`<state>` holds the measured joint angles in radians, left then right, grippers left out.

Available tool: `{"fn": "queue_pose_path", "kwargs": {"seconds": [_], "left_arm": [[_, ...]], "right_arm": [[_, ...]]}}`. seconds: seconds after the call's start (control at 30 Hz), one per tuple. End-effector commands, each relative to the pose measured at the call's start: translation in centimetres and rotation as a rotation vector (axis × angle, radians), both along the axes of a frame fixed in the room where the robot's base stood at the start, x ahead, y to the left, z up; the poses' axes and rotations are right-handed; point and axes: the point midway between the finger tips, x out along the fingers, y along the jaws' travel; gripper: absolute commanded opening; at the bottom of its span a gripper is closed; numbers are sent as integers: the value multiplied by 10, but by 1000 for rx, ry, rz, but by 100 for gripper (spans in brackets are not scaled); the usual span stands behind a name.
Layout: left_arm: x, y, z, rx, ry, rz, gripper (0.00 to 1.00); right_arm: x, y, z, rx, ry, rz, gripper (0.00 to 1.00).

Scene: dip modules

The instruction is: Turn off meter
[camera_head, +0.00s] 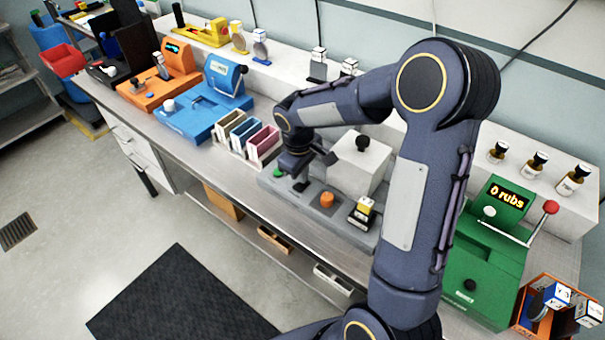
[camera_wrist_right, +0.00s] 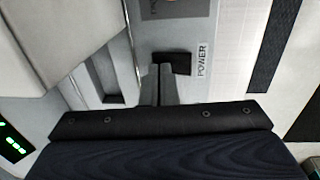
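The grey unit (camera_head: 345,232) on the bench carries a white block with a black knob (camera_head: 362,143), an orange knob (camera_head: 327,200) and a green button (camera_head: 278,173). I take it to be the meter. In the right wrist view, a black switch (camera_wrist_right: 174,62) sits beside a POWER label (camera_wrist_right: 202,60). My right gripper (camera_head: 301,184) points down over the unit's left part. In the wrist view its fingers (camera_wrist_right: 159,80) are together and empty, with tips at the switch's lower left edge. I cannot tell whether they touch it. My left gripper is out of view.
Small coloured trays (camera_head: 237,134) and a blue machine (camera_head: 205,108) stand to the left. A green machine (camera_head: 487,250) showing "0 rubs" stands to the right. In the wrist view, green lit marks (camera_wrist_right: 12,140) show at the left edge. My right arm hides part of the bench.

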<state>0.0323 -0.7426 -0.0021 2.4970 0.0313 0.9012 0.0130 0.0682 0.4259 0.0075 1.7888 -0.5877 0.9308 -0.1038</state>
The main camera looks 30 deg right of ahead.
Motion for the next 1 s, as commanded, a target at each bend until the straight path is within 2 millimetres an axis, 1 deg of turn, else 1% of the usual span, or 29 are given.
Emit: {"fn": "queue_pose_path", "kwargs": {"seconds": [0.03,0.27,0.6,0.9,1.0], "left_arm": [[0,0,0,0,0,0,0],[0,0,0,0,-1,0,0],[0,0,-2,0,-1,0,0],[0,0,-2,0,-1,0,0],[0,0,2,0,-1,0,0]], "right_arm": [[-1,0,-3,1,4,1,0],[-2,2,-4,1,7,0,0],[-8,16,-2,4,11,3,0],[-8,16,0,2,6,0,0],[-7,16,5,2,5,1,0]]}}
